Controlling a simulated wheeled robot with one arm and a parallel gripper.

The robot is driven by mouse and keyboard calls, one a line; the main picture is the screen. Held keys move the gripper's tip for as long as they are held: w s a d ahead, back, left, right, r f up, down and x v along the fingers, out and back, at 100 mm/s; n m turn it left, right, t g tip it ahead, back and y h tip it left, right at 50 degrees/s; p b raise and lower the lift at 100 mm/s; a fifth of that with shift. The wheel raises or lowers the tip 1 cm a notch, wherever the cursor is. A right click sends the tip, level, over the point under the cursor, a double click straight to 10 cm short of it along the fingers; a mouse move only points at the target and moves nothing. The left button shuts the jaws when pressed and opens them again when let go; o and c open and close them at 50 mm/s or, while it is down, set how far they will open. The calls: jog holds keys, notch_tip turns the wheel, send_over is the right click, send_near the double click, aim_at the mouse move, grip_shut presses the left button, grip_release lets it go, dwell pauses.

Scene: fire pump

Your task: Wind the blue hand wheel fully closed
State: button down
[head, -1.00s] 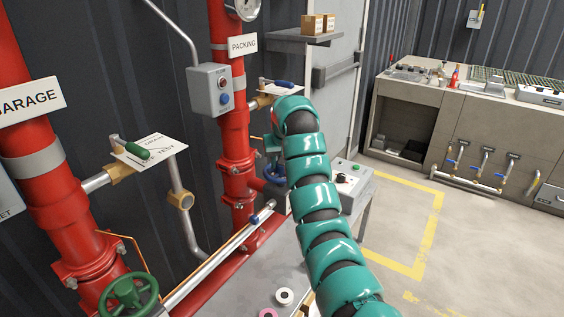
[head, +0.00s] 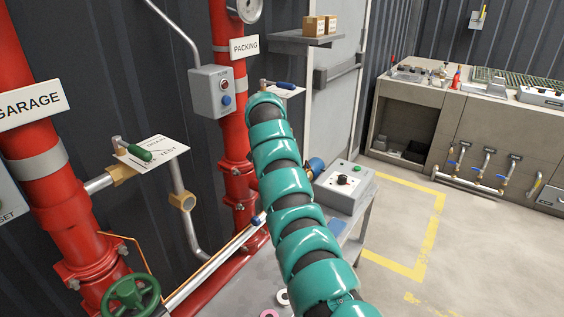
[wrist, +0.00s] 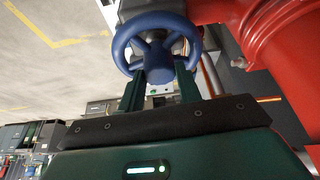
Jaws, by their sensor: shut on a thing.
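The blue hand wheel (wrist: 157,62) faces the wrist camera, with its rim, spokes and hub in sight. My gripper (wrist: 160,72) has its two dark green fingers reaching up to the wheel's near side, one on either side of the hub. It is shut on the wheel; the exact contact at the fingertips is hard to see. In the head view my teal arm hides the gripper and the wheel.
A red PACKING pipe (head: 229,130) with a grey button box (head: 211,92) stands left of my arm. A green hand wheel (head: 132,294) is at lower left. A blue part (head: 316,167) and a grey control box (head: 343,184) are right of my arm. Open floor lies further right.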

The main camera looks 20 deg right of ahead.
jog(key=c, duration=1.1)
grip_release()
